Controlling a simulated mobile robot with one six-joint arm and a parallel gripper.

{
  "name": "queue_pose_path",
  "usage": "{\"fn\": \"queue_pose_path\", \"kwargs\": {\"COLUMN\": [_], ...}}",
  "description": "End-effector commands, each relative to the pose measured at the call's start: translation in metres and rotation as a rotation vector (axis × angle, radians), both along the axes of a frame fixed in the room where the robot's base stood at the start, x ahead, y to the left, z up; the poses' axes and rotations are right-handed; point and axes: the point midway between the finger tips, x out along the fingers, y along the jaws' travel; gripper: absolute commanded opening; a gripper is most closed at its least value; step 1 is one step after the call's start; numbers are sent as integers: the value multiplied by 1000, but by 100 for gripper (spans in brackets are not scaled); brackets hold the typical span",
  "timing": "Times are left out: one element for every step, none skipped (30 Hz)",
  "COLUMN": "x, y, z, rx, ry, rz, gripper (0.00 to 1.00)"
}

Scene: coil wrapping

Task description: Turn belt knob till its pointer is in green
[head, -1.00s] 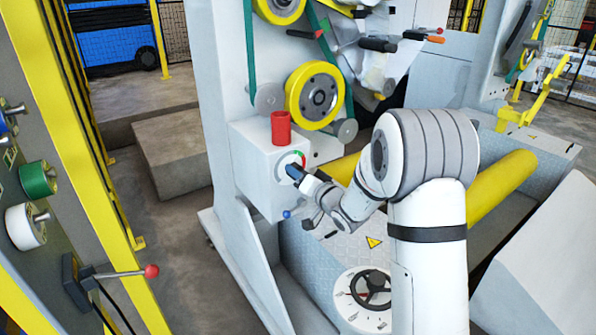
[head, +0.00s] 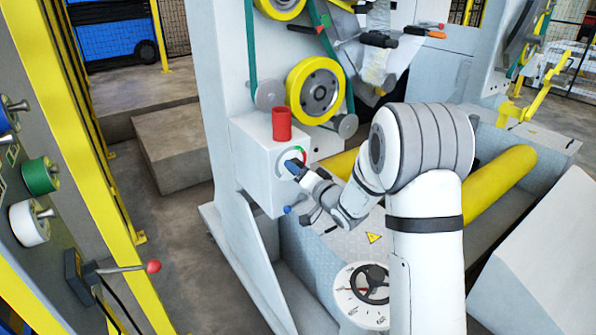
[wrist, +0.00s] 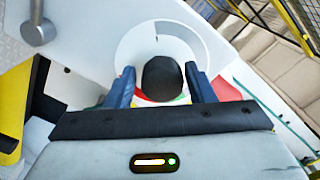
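The belt knob (wrist: 162,76) is a dark round knob in front of a pale dial (wrist: 129,50) in the wrist view. My gripper (wrist: 160,86) has one blue finger on each side of it, with gaps showing, so it is open around the knob. Red, yellow and green bands show partly below the knob. I cannot make out the pointer. In the head view my gripper (head: 292,166) is at the front of the white box (head: 255,165) and covers the knob. Part of the dial's green and red arc (head: 298,153) shows above it.
A red cylinder (head: 281,125) stands on top of the box. A yellow roller (head: 314,92) is above right. A black handwheel (head: 371,284) is lower down.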

Motion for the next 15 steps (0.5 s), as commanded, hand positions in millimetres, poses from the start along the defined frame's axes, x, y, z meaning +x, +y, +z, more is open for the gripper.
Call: {"fn": "queue_pose_path", "kwargs": {"x": [1,1,1,1,1,1,1,1,2,2,1,0,-2,-4,-8], "y": [-1,-1,-1,-1,-1,-1,-1,-1,-1,-2,-2,-3,-4,-6,-9], "z": [1,2,2,3,3,3,4,4,4,4,4,5,5,5,5], "rx": [1,1,1,1,2,2,2,2,3,2,3,2,2,2,2], "ry": [-3,-4,-5,-5,-6,-7,-7,-7,-7,-9,-9,-8,-8,-9,-9], "rz": [-2,-2,-2,-2,-3,-3,-3,-3,-4,-3,-4,-5,-5,-6,-6], "gripper": [53,56,59,61,61,61,61,61,61,61,61,61,61,61,61]}}
